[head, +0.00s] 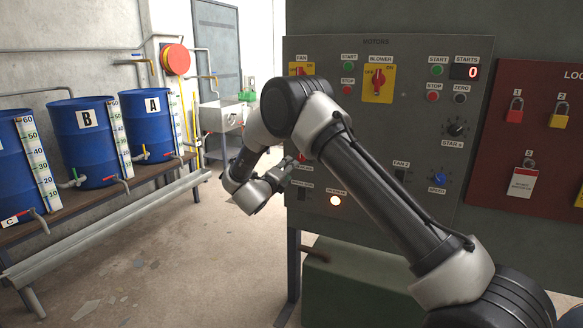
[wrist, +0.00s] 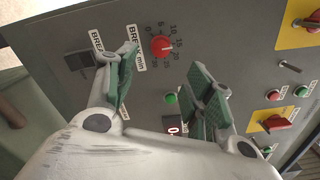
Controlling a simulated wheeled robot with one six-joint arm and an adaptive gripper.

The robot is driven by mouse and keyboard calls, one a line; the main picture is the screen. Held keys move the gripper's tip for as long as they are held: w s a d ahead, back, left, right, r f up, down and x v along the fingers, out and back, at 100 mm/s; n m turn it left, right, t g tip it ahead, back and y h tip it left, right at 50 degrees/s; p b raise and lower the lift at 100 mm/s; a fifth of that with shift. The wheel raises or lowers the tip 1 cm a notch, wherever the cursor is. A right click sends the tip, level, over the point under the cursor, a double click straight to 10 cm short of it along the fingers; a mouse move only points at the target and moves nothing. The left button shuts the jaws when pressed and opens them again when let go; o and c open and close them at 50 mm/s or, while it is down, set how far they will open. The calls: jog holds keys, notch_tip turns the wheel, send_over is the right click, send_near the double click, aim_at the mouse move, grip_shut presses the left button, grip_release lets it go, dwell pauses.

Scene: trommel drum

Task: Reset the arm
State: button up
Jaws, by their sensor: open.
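My arm (head: 375,195) reaches up from the lower right in the head view, bends at a raised elbow, and comes down to the wrist in front of the grey control panel (head: 405,130). My gripper (wrist: 165,65) is open, with its two green-padded fingers apart and nothing between them. In the wrist view it faces the panel, where a red dial (wrist: 162,47), a green button (wrist: 171,98) and a small red display (wrist: 173,130) show between the fingers. In the head view the gripper is small and partly hidden by the wrist.
A red lock board (head: 540,130) is right of the panel. Blue drums (head: 85,140) stand on a bench (head: 95,205) at the left. A green box (head: 355,285) sits below the panel. A lamp (head: 335,201) glows.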

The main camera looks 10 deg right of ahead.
jog(key=shift+s+a, duration=0.1)
jog(key=shift+s, duration=0.05)
jog(key=s+a+f+n+g+y, duration=0.4)
jog(key=a+f+n+y, duration=0.75)
jog(key=n, duration=0.55)
jog(key=s+d+r+n+g+y, duration=0.1)
jog(key=s+d+r+n+g, duration=0.2)
jog(key=s, duration=0.4)
jog(key=s+d+r+n+g+y, duration=0.2)
jog(key=s+r+n+g, duration=0.15)
jog(key=s+n, duration=0.3)
jog(key=s+d+r+n+h, duration=0.1)
jog(key=s+d+r, duration=0.5)
jog(key=s, duration=0.5)
jog(key=s+d+r+n+h, duration=0.1)
jog(key=s+d+r, duration=0.6)
jog(key=s+d, duration=0.4)
jog(key=s+d+r+n+h, duration=0.2)
jog(key=s+d+r, duration=0.5)
jog(key=s, duration=0.6)
jog(key=shift+d, duration=0.7)
